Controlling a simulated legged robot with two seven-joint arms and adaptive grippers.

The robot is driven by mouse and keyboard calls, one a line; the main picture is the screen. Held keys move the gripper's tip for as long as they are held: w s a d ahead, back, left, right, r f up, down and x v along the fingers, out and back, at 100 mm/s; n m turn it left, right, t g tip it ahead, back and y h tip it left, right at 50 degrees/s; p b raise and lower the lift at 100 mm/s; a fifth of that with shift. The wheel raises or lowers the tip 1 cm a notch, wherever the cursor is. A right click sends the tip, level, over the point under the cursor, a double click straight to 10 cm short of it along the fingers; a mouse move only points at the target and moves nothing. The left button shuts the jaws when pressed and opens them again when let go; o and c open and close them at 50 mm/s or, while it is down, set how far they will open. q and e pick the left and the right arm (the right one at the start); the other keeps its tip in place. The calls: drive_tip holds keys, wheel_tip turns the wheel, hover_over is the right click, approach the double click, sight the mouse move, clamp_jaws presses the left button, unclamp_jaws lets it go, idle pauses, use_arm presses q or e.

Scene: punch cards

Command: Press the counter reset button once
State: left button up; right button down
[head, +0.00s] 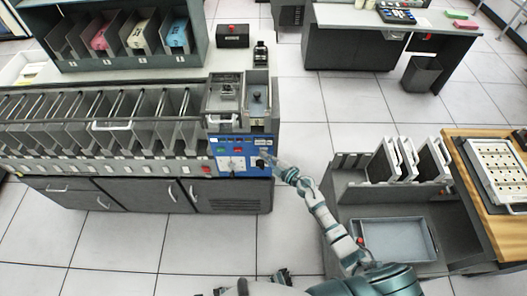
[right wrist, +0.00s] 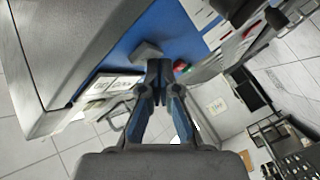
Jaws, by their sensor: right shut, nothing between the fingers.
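The blue control panel (head: 228,170) is on the front right end of the long grey card machine. It carries small displays, coloured buttons and knobs; I cannot read which one is the counter reset button. My right gripper (head: 269,161) is at the panel's right part, its fingers shut and empty. In the right wrist view the shut fingertips (right wrist: 160,68) are close to the blue panel (right wrist: 168,28), beside a grey raised block (right wrist: 148,52) and a red button (right wrist: 180,66). I cannot tell whether they touch anything.
Card pockets (head: 110,110) run along the machine to the left. A cart (head: 385,190) with upright trays stands right of my right arm, next to a wooden-topped table (head: 475,140). A desk (head: 350,45) and a bin (head: 422,75) are behind. The tiled floor between is clear.

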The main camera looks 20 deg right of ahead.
drive_tip(key=shift+s+a+p, duration=0.15)
drive_tip(key=shift+s+p, duration=0.2)
drive_tip(key=shift+s, duration=0.35)
drive_tip(key=s+p, duration=0.1)
drive_tip(key=s, duration=0.1)
drive_tip(key=s+a+p, duration=0.1)
drive_tip(key=s, duration=0.1)
drive_tip(key=shift+s+a, duration=0.2)
drive_tip(key=shift+s, duration=0.2)
idle(0.5)
